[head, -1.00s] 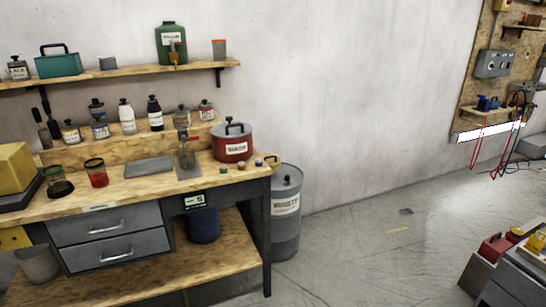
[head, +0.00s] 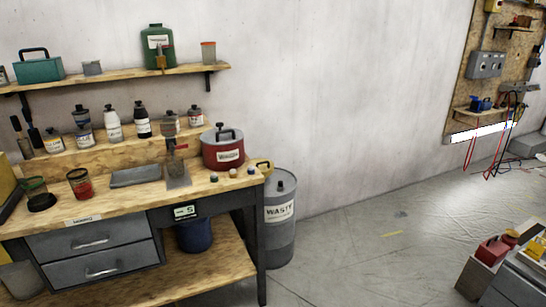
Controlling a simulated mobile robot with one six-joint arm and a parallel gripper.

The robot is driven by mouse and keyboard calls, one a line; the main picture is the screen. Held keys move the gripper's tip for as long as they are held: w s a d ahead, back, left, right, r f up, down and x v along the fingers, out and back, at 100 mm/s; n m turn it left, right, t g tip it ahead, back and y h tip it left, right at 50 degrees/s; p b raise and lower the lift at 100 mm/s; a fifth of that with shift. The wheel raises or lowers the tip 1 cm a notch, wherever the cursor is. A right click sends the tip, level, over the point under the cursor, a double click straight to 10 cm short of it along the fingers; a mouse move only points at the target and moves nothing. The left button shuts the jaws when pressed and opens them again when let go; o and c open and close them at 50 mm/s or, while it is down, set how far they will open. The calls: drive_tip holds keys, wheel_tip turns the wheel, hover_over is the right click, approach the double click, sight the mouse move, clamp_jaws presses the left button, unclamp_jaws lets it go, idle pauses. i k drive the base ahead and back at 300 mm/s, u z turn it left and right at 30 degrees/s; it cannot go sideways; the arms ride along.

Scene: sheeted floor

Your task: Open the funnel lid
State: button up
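A grey drum (head: 281,232) labelled "WASTE" stands on the floor at the right end of the workbench. Its round grey top (head: 284,184) carries a small dark knob or fitting. A small yellow piece (head: 263,167), perhaps the funnel or its lid, shows at the drum's left edge, by the bench corner. I cannot tell whether it sits on the drum or the bench, nor whether it is open or shut. My gripper is not in view.
The workbench (head: 105,205) fills the left, with a red pot (head: 223,150), jars and drawers. A shelf (head: 130,78) hangs above. A low grey unit (head: 500,272) stands at lower right. The floor (head: 375,255) between it and the drum is mostly open.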

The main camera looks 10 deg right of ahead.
sight(264, 165)
drive_tip(key=z, duration=0.15)
drive_tip(key=i, duration=1.4)
drive_tip(key=u, duration=0.35)
